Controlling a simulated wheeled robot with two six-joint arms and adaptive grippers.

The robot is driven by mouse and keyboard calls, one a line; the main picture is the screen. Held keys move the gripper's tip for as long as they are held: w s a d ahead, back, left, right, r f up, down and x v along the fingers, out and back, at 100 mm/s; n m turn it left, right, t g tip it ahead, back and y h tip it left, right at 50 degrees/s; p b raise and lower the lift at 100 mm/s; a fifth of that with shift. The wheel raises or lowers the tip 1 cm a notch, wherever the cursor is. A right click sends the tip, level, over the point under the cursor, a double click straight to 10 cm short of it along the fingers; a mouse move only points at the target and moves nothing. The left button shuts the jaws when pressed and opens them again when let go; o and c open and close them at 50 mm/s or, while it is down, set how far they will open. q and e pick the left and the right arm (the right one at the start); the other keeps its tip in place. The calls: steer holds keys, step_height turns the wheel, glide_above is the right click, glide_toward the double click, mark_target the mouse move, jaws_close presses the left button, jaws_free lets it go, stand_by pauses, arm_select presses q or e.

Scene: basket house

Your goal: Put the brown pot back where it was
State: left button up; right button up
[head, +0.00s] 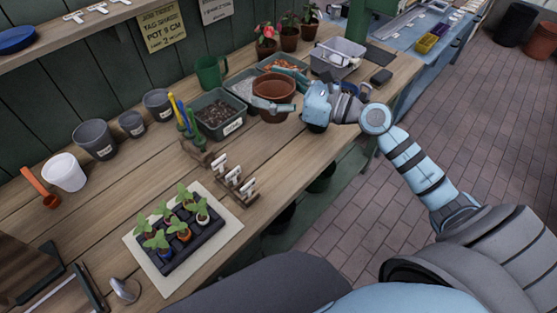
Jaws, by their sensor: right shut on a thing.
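The brown pot (273,92) is a terracotta pot with a wide rim, upright at the back middle of the wooden bench. My right gripper (277,89) reaches in from the right with its fingers at the pot, one on the far side and one across the near side. It is shut on the pot. I cannot tell whether the pot's base touches the bench. My left gripper is not in view.
A dark tray of brown bits (220,118) stands close left of the pot. A grey tub (338,58) stands to the right, and flowering pots (266,40) behind. A seedling tray (180,234) lies at the front. Bare bench (295,150) shows in front of the pot.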

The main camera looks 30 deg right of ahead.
steer(key=shift+w+d+f+t+h+b, duration=0.2)
steer(key=shift+w+f+b, duration=0.15)
steer(key=shift+f, duration=0.2)
steer(key=shift+w+d+f+t+h+b, duration=0.1)
steer(key=shift+w+d+f+b, duration=0.1)
steer(key=shift+w+f, duration=0.3)
steer(key=f+b, duration=0.6)
steer(key=f, duration=1.1)
steer(key=shift+s+f, duration=0.2)
steer(key=shift+f, duration=0.15)
steer(key=o, duration=1.2)
steer(key=shift+o, duration=0.2)
